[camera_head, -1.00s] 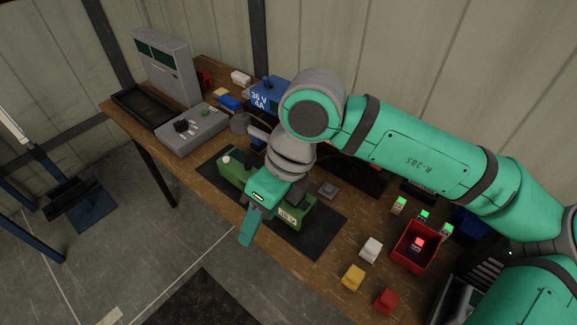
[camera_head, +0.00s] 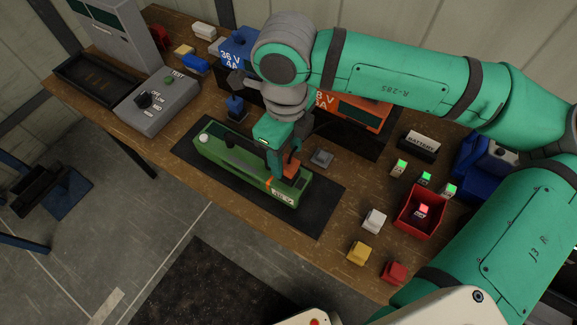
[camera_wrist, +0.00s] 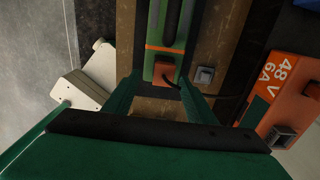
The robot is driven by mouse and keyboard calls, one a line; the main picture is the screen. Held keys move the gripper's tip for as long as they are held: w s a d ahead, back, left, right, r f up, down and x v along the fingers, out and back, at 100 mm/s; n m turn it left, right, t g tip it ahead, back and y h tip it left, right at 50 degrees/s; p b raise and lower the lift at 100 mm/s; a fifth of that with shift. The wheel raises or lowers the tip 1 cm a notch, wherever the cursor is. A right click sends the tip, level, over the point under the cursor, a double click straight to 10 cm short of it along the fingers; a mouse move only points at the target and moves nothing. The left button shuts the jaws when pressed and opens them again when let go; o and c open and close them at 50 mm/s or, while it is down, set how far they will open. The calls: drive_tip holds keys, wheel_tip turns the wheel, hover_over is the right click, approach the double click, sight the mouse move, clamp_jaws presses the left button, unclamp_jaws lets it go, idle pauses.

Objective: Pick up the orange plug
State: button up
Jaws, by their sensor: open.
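The orange plug (camera_head: 292,170) is at the right end of the green battery (camera_head: 225,158), beside my gripper. In the wrist view the plug (camera_wrist: 164,73) shows between and just beyond my fingers, at the battery's end, with a thin dark cable by it. My gripper (camera_head: 283,168) is open and low over that end of the battery, partly hiding the plug in the head view. In the wrist view the two fingers (camera_wrist: 162,88) stand apart on either side of the plug. I cannot tell whether they touch it.
An orange 48 V charger (camera_head: 362,112) and a blue 36 V charger (camera_head: 238,48) stand behind. A small grey block (camera_head: 322,157) lies close right of my gripper. A red bin (camera_head: 421,211) and several small coloured blocks are further right. A grey tester (camera_head: 157,104) is left.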

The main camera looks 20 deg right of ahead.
sight(289, 162)
drive_tip(key=shift+w+d+f, duration=0.1)
drive_tip(key=shift+d+f, duration=0.1)
drive_tip(key=shift+f, duration=1.1)
drive_tip(key=shift+w+d+f, duration=0.1)
drive_tip(key=shift+d+f, duration=0.05)
drive_tip(key=shift+f, duration=1.15)
drive_tip(key=c, duration=1.2)
